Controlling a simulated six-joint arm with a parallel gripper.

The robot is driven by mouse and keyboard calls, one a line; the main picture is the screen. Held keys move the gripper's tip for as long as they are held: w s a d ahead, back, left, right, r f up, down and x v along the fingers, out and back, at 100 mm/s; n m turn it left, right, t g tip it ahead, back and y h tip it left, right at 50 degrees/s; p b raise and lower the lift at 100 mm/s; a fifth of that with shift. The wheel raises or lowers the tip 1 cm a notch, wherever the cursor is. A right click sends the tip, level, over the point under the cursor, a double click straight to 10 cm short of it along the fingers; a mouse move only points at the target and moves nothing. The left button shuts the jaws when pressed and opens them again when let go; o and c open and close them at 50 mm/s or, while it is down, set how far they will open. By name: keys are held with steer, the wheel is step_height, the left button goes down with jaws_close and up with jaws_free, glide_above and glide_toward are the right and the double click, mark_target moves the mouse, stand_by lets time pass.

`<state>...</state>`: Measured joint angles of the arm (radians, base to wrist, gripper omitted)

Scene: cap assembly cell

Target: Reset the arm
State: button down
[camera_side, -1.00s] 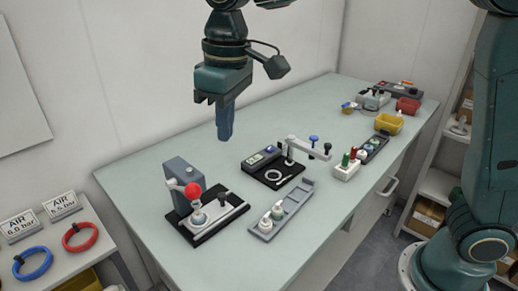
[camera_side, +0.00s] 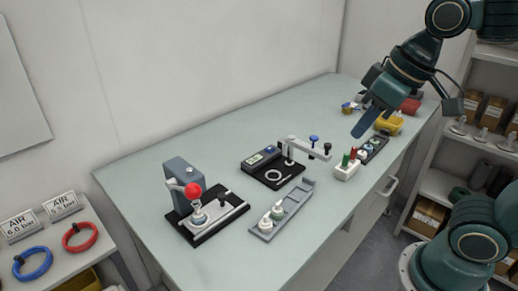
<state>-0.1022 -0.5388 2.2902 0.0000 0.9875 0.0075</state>
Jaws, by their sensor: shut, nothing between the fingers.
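My gripper (camera_side: 366,124) is at the right, above the right part of the table, tilted with its blue fingers pointing down and to the left. The fingers are together with nothing between them. The fingertips appear just above and behind the white block with red and green pegs (camera_side: 346,170); whether there is a gap cannot be measured here. My wrist hides part of the far right end of the table.
On the table (camera_side: 240,140) stand a press with a red knob (camera_side: 194,191), a black-based gauge station (camera_side: 272,171) and a grey tray with white caps (camera_side: 283,212). A yellow bin (camera_side: 389,123) is partly hidden behind my gripper. The table's left-rear surface is clear.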

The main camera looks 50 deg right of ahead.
steer(key=s+d+f+m+t, duration=0.1)
steer(key=s+d+f, duration=0.1)
steer(key=s, duration=0.3)
steer(key=shift+d+f, duration=0.15)
steer(key=shift+f, duration=0.55)
